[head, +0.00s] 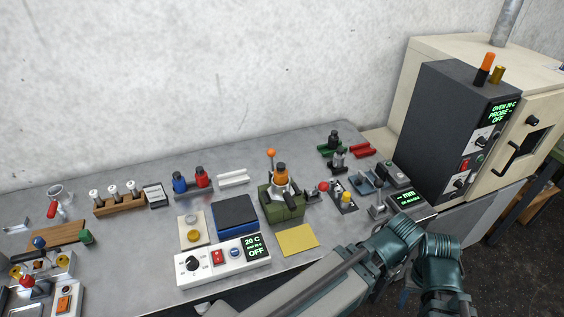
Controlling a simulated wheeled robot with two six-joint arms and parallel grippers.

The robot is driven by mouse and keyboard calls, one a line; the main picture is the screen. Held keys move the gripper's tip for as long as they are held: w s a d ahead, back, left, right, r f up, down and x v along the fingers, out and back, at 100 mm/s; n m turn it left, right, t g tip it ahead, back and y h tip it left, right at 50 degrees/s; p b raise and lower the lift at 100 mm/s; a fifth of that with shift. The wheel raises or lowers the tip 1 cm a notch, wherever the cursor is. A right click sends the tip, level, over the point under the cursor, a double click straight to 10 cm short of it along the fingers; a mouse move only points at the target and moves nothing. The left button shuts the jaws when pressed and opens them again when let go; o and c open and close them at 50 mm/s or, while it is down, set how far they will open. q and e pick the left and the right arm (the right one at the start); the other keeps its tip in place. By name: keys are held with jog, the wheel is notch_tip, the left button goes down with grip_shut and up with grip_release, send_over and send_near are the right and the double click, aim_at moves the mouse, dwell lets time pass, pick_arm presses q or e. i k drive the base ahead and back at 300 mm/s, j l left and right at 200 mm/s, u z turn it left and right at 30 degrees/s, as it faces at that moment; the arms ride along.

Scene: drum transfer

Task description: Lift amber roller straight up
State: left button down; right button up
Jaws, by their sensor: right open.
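The amber roller (281,170), orange with a dark band, stands upright in a green fixture (285,211) near the middle of the bench. A lever with an orange knob (271,153) rises beside it at the left. The roller's lower end is hidden in the fixture. My right arm reaches in from the bottom and bends down at the lower right. My right gripper (447,306) is at the bottom edge, mostly cut off, well to the right of the roller and apart from it. My left gripper is out of view.
A white control box (222,264), a dark blue pad (236,215) and a yellow sheet (297,240) lie around the fixture. Small devices crowd the right of the bench. A dark oven control unit (450,120) with an orange-black and a gold cylinder (497,75) on top stands far right.

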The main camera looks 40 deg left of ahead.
aim_at(281, 174)
jog(key=u, duration=1.25)
